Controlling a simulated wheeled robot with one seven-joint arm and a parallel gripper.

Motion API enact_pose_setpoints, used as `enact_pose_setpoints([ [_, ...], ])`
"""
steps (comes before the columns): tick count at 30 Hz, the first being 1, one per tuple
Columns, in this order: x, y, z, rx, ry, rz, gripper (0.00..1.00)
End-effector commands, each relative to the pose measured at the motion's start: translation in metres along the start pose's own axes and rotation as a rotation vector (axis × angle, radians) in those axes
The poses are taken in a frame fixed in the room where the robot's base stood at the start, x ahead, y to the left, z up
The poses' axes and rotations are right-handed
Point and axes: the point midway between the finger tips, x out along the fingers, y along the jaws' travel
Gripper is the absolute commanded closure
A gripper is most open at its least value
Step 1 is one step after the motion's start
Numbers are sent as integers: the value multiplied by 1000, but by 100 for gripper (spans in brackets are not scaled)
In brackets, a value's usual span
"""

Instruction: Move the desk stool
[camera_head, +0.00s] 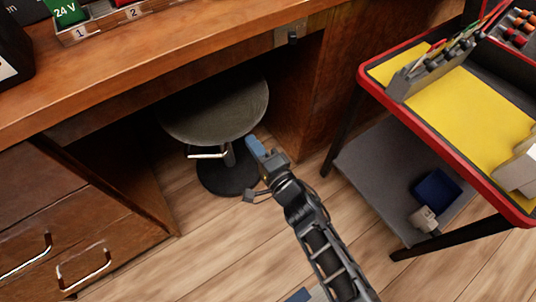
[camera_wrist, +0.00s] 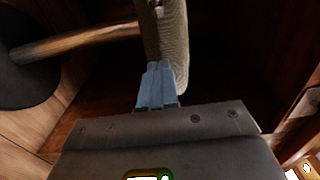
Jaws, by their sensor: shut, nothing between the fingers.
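The desk stool (camera_head: 215,108) has a round grey seat, a metal post and a round black base (camera_head: 222,175). It stands upright on the floor, mostly inside the desk's knee space. A metal handle (camera_head: 208,154) shows under the seat's near edge. My gripper (camera_head: 256,147) is beside the seat's right front edge, with its blue fingers shut and empty. In the wrist view the shut fingers (camera_wrist: 157,84) overlap the seat's rim (camera_wrist: 172,45); I cannot tell whether they touch it. The post (camera_wrist: 75,43) and base (camera_wrist: 22,75) show at left there.
The wooden desk (camera_head: 140,72) encloses the stool, with drawers (camera_head: 45,235) at left and a side panel (camera_head: 305,105) at right. A red-rimmed cart (camera_head: 435,130) with a lower shelf (camera_head: 395,175) stands at right. The wooden floor (camera_head: 195,260) in front is mostly clear.

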Motion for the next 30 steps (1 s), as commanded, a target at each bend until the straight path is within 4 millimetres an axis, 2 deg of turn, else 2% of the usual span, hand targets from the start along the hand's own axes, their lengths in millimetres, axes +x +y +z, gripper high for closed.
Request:
enact_pose_setpoints([
  [5,6,0,7,-1,-1,-1,100],
  [17,8,-1,8,0,0,0,100],
  [30,40,1,39,0,0,2,100],
])
